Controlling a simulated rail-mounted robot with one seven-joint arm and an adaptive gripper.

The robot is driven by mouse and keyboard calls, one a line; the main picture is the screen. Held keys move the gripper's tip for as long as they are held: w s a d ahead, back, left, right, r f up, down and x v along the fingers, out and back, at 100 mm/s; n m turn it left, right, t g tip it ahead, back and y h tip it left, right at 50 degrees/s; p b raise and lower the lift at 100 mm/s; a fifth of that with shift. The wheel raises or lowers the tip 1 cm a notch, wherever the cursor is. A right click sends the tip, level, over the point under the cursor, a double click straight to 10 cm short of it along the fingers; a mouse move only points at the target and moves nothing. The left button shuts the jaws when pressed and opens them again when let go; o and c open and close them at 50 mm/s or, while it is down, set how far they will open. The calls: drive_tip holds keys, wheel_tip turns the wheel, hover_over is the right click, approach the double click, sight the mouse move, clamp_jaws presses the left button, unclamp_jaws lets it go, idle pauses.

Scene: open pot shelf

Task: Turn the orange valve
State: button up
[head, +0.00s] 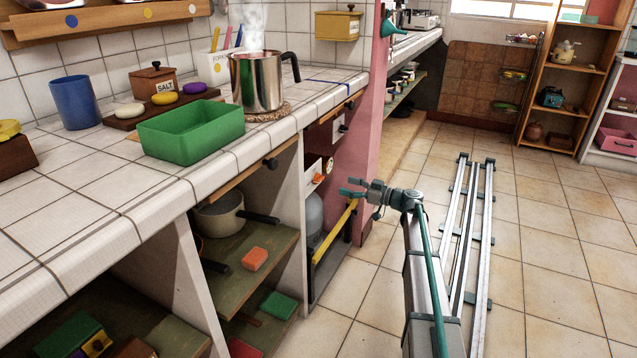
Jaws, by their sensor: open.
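The orange valve (318,179) is a small orange knob on a white panel in the open bay below the counter's right end. My gripper (344,187) is at the mouth of this bay, just right of the valve in the picture. Its two teal fingers are open and point left towards the valve. A small gap shows between the fingertips and the valve in the picture, though the true depth between them is hard to judge. Nothing shows between the fingers.
A grey gas bottle (314,214) and a yellow bar (336,230) are below the valve. A pink wall (366,140) edges the bay on the right. A steaming steel pot (257,82) stands on the counter above.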

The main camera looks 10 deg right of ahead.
sight(322, 180)
drive_tip(key=b+x, duration=0.2)
drive_tip(key=x, duration=0.8)
drive_tip(key=shift+f+b, duration=0.1)
drive_tip(key=shift+b, duration=0.3)
drive_tip(key=c, duration=1.1)
